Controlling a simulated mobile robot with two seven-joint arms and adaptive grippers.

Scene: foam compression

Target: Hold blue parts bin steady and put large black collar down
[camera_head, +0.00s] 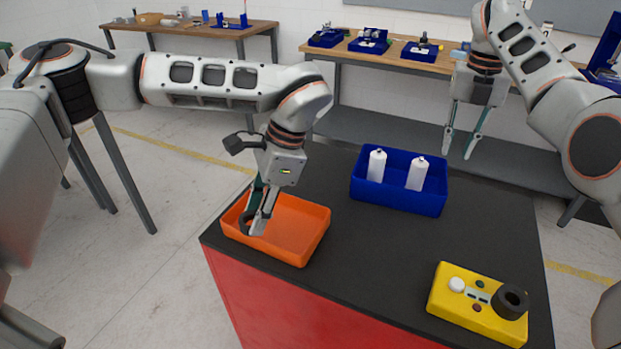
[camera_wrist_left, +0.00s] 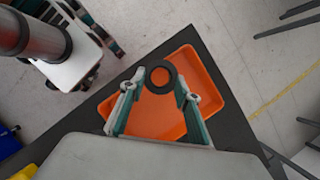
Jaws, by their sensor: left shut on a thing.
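The blue parts bin (camera_head: 398,198) stands on the dark tabletop with two white bottles upright inside. My left gripper (camera_head: 257,222) points down into the orange bin (camera_head: 300,245) and is shut on a black collar (camera_head: 244,224). In the left wrist view the black collar (camera_wrist_left: 160,91) sits between the fingertips (camera_wrist_left: 160,88) over the orange bin (camera_wrist_left: 190,62); whether it touches the floor of the bin I cannot tell. My right gripper (camera_head: 461,146) is open and empty, raised behind and right of the blue bin, apart from it.
A yellow box (camera_head: 462,309) with buttons and a thick black ring (camera_head: 510,301) stands at the front right of the table. The tabletop (camera_head: 375,250) between the bins and this box is clear. Wooden benches with blue trays (camera_head: 420,50) stand along the wall.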

